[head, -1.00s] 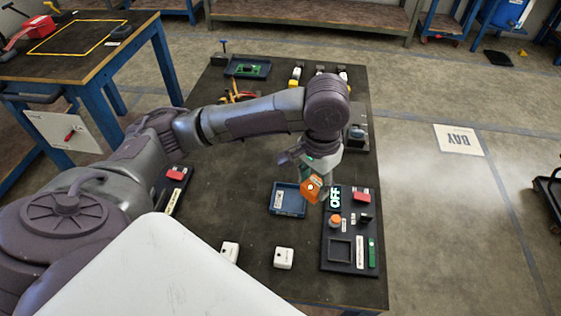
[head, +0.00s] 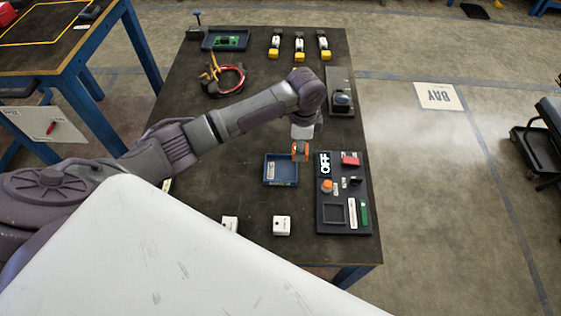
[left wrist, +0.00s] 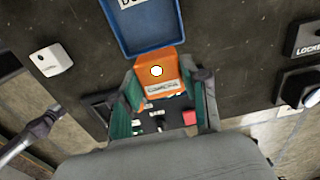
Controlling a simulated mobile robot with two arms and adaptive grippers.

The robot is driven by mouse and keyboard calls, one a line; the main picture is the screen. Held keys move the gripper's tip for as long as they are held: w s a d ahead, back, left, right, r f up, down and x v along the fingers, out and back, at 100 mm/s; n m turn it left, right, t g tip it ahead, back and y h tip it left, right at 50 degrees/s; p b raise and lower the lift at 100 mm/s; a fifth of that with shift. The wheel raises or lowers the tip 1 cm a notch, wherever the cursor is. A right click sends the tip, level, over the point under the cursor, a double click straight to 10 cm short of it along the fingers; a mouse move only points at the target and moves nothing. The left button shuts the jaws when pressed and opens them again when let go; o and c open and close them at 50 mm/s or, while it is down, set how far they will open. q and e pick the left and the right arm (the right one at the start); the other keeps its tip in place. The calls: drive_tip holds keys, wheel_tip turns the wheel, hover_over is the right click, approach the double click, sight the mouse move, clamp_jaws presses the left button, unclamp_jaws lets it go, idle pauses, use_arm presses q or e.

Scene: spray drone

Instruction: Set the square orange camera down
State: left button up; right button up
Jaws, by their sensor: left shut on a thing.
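The square orange camera (head: 299,153) is held by my left gripper (head: 303,141), which points down over the table. In the left wrist view, the orange camera (left wrist: 157,72) sits between the green-padded fingers, with a white round spot and a label on it. The camera appears beside the right wall of a small blue tray (head: 281,182). In the left wrist view it overlaps the near edge of the blue tray (left wrist: 145,38), and I cannot tell its height above the table. My right gripper is not in view.
A dark panel (head: 333,222) with an OFF display, orange knob and red part lies right of the tray. White blocks (head: 282,226) stand in front. A pliers-and-cable bundle (head: 222,80) and a green board in a tray (head: 228,41) lie farther back. Dark tabletop between is clear.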

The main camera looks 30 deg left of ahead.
use_arm(q)
drive_tip(key=s+a+f, duration=0.2)
drive_tip(key=a, duration=0.1)
drive_tip(key=s+a+f, duration=0.1)
drive_tip(key=shift+a, duration=0.15)
drive_tip(key=shift+f, duration=2.05)
drive_tip(key=shift+f, duration=0.1)
drive_tip(key=shift+f, duration=0.1)
drive_tip(key=o, duration=1.3)
wheel_tip(320, 180, up, 12)
drive_tip(key=shift+r+p, duration=0.2)
drive_tip(key=shift+p, duration=0.3)
